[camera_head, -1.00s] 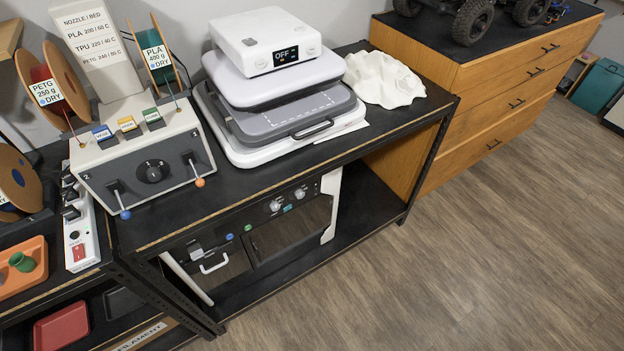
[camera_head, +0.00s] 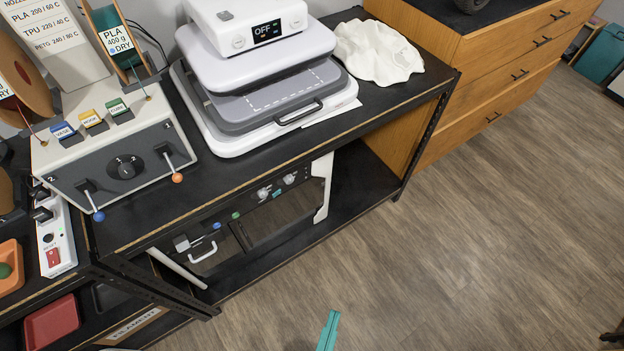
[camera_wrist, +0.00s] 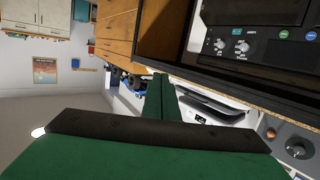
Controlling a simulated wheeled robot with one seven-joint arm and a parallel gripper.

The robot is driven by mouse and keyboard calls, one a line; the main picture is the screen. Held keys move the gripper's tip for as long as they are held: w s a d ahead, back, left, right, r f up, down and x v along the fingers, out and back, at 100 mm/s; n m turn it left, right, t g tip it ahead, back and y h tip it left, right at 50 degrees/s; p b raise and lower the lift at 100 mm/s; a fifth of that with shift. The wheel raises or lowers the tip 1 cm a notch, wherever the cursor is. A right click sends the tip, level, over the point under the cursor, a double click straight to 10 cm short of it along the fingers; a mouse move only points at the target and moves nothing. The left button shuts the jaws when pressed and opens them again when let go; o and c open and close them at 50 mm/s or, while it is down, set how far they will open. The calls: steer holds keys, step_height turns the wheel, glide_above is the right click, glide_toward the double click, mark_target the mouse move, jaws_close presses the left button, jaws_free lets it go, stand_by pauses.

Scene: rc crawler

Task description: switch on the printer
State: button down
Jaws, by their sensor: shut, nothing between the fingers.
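A white machine (camera_head: 250,65) with a display reading OFF stands on the black table top. A dark-windowed machine (camera_head: 221,244) with two knobs, coloured buttons and a white handle sits on the shelf below; its panel also shows in the wrist view (camera_wrist: 262,47). No label I can read tells which is the printer. A grey control box (camera_head: 140,147) with a dial, two levers and three coloured tabs stands on the left. My gripper (camera_head: 332,316), teal, is shut and empty over the floor before the table, apart from both machines. It also shows in the wrist view (camera_wrist: 160,85).
A white power strip (camera_head: 57,235) with a red switch lies at the left. A crumpled white cloth (camera_head: 378,52) lies beside the white machine. A wooden drawer cabinet (camera_head: 490,85) stands at the right. The wood floor (camera_head: 470,240) is clear in front.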

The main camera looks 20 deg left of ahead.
mark_target(307, 173)
steer(key=w+a+f+n+t+y, duration=0.1)
steer(key=w+a+f+n+y, duration=0.2)
steer(key=w+n, duration=0.4)
steer(key=w+a+f+n+y, duration=0.1)
steer(key=w+a+n+y, duration=0.35)
steer(key=w, duration=0.45)
steer(key=w+a+f+n+t+y, duration=0.1)
steer(key=w+a+f+n+y, duration=0.2)
steer(key=w+n, duration=0.4)
steer(key=w+d+f+n+g+y, duration=0.1)
steer(key=w+f+n+g, duration=0.2)
steer(key=w, duration=0.3)
steer(key=w+d+f+n+g+y, duration=0.1)
steer(key=w+f+n+g, duration=0.3)
steer(key=w+n, duration=0.2)
steer(key=shift+w+f+g, duration=0.2)
steer(key=shift+f+g, duration=0.05)
steer(key=shift+g, duration=0.05)
steer(key=shift+y, duration=0.25)
steer(key=x, duration=1.4)
steer(key=shift+a+r, duration=0.1)
